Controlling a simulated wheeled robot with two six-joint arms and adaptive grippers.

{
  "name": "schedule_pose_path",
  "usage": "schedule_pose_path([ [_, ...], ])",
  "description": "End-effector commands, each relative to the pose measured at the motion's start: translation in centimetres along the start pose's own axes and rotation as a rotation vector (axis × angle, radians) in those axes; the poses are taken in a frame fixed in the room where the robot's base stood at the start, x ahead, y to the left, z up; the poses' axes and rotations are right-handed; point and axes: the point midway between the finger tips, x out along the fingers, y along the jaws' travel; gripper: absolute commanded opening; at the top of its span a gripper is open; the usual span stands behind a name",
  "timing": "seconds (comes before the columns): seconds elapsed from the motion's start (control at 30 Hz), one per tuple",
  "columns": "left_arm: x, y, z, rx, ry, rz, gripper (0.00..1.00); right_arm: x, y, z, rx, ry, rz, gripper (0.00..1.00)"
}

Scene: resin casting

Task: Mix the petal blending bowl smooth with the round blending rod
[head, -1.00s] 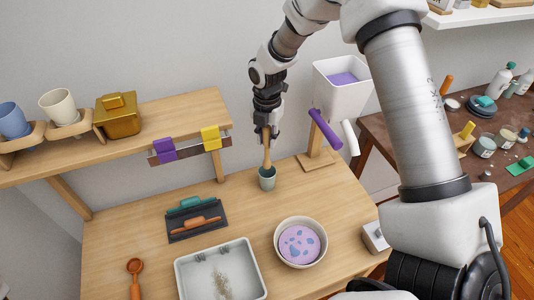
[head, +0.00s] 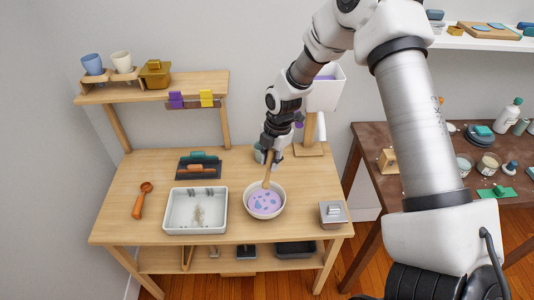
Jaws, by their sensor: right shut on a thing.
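The petal blending bowl (head: 280,209) is a pale round bowl on the workbench. It holds lilac-pink mix with separate blue patches, so the colour is uneven. My right gripper (head: 271,152) is shut on the wooden round blending rod (head: 267,174) and holds it nearly upright above the bowl's back part. The rod's lower end appears within the bowl's rim, at or just over the mix; I cannot tell whether it touches. The small grey-green cup (head: 259,155) stands behind the gripper, partly hidden. My left gripper is out of view.
A white tray (head: 174,224) with a stained bottom lies left of the bowl. A grey lidded box (head: 333,212) is to its right. A dark rack (head: 201,178) holds teal and orange tools. An orange scoop (head: 141,201) lies at the left. A white bin (head: 327,95) stands behind.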

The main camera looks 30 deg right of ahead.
Motion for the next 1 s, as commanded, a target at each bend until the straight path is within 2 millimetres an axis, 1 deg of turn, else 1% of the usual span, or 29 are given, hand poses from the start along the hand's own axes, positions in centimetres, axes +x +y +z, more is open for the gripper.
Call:
schedule_pose_path([
  [0.03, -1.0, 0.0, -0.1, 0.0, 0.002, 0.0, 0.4, -0.7, -0.1, 0.0, 0.006, 0.006, 0.006, 0.0],
  [0.1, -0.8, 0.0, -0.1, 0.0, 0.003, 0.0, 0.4, -0.4, -0.3, 0.1, 0.006, 0.012, 0.012, 0.0],
  [0.37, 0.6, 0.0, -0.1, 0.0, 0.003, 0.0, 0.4, 1.6, -0.6, 0.4, 0.004, 0.014, 0.016, 0.0],
  [0.67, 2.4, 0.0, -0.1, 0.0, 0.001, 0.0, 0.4, 4.7, -1.3, 1.1, 0.004, 0.014, 0.016, 0.0],
  [0.73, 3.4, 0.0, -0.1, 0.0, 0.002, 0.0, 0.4, 5.7, -1.3, 1.1, 0.003, 0.013, 0.016, 0.0],
  [1.0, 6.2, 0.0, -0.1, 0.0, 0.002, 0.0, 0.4, 8.6, -1.2, 1.0, 0.004, 0.013, 0.016, 0.0],
])
